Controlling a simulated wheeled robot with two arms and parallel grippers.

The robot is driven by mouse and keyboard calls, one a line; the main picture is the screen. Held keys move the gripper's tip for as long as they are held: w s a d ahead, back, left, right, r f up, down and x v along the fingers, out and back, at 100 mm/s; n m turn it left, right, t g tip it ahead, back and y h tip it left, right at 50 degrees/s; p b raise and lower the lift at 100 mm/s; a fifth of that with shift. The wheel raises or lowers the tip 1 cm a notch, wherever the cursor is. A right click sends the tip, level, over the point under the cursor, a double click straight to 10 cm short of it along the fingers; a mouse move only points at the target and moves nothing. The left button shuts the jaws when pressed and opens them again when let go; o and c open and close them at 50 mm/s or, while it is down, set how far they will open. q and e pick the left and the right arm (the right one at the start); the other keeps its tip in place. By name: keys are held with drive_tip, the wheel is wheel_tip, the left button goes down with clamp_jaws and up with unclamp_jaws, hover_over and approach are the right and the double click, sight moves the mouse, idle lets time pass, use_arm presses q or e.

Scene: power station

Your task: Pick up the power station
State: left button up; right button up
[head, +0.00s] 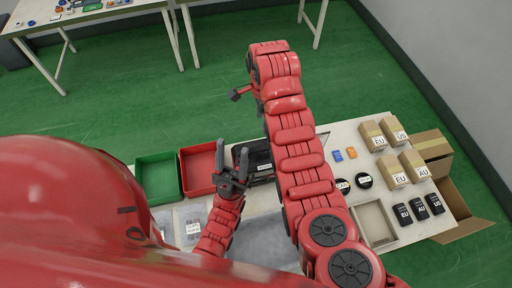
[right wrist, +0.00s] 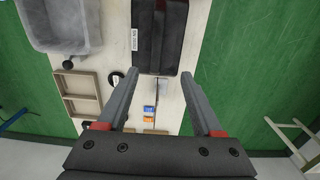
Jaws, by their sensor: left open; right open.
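The power station (head: 262,158) is a dark box on the white table, partly hidden behind my left gripper and right arm. In the right wrist view it is a black case (right wrist: 160,38) with a central ridge and a white label, cut off by the top edge. My left gripper (head: 232,158) is open and empty, its fingers pointing up in front of the box's left side. My right gripper (right wrist: 160,76) is open above the table, its fingertips spread on either side of the box's near end, apart from it. In the head view, my right arm's bulk largely hides that gripper.
A green bin (head: 158,178) and a red bin (head: 198,168) stand left of the power station. Cardboard boxes (head: 392,130), black adapters (head: 420,208) and an empty tray (head: 376,222) occupy the table's right part. Another table (head: 90,18) stands at the back left.

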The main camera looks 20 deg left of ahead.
drive_tip(key=b, duration=0.6)
hover_over(261, 148)
wheel_tip(261, 148, down, 5)
drive_tip(key=f+b, duration=0.1)
drive_tip(key=f, duration=0.1)
drive_tip(key=f+b, duration=0.3)
drive_tip(key=f, duration=0.1)
drive_tip(key=shift+w, duration=0.25)
drive_tip(key=shift+s+d+f+b, duration=0.15)
drive_tip(key=shift+f+b, duration=0.1)
drive_tip(key=shift+b, duration=0.25)
drive_tip(key=shift+f+p, duration=0.1)
drive_tip(key=shift+p, duration=0.25)
wheel_tip(261, 148, down, 3)
drive_tip(key=p, duration=0.2)
drive_tip(key=shift+s+f+p, duration=0.1)
drive_tip(key=shift+f+p, duration=0.05)
drive_tip(key=shift+p, duration=0.25)
drive_tip(key=shift+f, duration=0.9)
clamp_jaws()
drive_tip(key=shift+r, duration=0.1)
